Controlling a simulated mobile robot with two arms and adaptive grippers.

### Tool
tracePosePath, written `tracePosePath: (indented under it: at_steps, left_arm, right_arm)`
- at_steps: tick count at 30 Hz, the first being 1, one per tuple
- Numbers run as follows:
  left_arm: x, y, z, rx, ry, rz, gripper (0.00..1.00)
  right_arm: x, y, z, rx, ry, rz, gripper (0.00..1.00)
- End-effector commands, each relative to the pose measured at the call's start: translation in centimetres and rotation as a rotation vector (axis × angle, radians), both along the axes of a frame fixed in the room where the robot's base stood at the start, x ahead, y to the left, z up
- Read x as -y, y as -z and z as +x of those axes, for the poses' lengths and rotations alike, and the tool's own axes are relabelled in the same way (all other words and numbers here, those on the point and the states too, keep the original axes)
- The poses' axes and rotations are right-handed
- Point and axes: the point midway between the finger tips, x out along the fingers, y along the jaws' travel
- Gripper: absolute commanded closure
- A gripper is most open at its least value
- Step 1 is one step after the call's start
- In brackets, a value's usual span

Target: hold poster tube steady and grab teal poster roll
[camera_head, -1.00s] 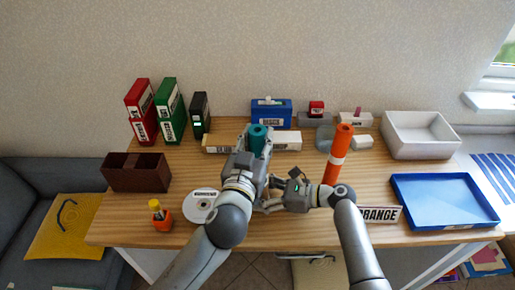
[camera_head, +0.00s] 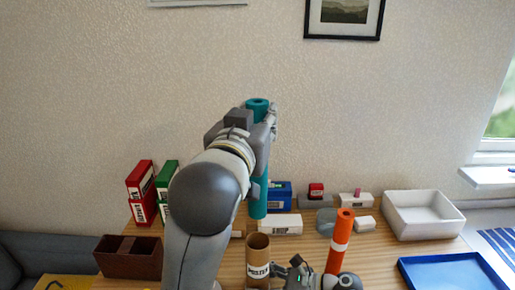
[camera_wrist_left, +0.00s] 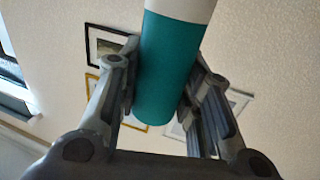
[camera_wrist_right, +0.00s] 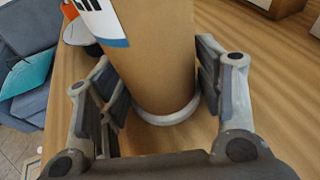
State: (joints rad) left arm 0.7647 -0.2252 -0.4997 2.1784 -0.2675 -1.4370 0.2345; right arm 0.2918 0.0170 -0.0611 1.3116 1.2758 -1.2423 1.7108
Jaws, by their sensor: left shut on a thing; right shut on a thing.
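The teal poster roll (camera_head: 259,200) is upright and high in the head view. My left gripper (camera_head: 266,125) is shut around its upper part. The left wrist view shows the teal roll (camera_wrist_left: 168,65), with a white band, between the fingers. The brown cardboard poster tube (camera_head: 258,252) stands upright on the desk below it, with its open top showing. The roll's lower end appears above the tube's mouth, apart from it. My right gripper (camera_head: 278,272) is shut on the tube from the right, low down. The right wrist view shows the tube (camera_wrist_right: 155,60) and its pale base ring between the fingers.
An orange roll (camera_head: 340,240) stands just right of the tube, near my right arm. A brown divided box (camera_head: 128,262) and upright red and green cases are at left. A white bin (camera_head: 425,222) and blue tray (camera_head: 450,275) are at right. Small boxes line the back.

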Motion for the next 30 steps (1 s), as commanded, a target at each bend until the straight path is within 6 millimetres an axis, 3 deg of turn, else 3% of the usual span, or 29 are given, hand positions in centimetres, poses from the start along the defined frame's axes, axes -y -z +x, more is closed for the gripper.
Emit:
tracePosePath:
  at_steps: [5, 14, 15, 20, 30]
  left_arm:
    - [0.04, -1.26, -0.03, 0.001, 0.001, 0.000, 0.93]
    - [0.02, -1.39, -0.02, 0.000, 0.000, 0.000, 0.93]
    - [0.02, -1.39, -0.02, 0.000, 0.000, 0.000, 0.93]
    - [0.02, -1.38, -0.01, 0.000, 0.000, 0.000, 0.93]
    - [0.02, -1.38, -0.01, 0.000, 0.000, 0.000, 0.93]
  right_arm:
    - [0.02, 0.10, -0.04, -0.001, 0.000, -0.001, 0.52]
    - [0.02, 0.09, -0.04, -0.001, 0.000, -0.001, 0.53]
    - [0.02, 0.09, -0.04, -0.002, 0.000, -0.002, 0.37]
    - [0.01, 0.07, -0.03, -0.001, 0.000, -0.001, 0.16]
    - [0.04, 0.01, -0.01, 0.000, 0.000, 0.000, 0.14]
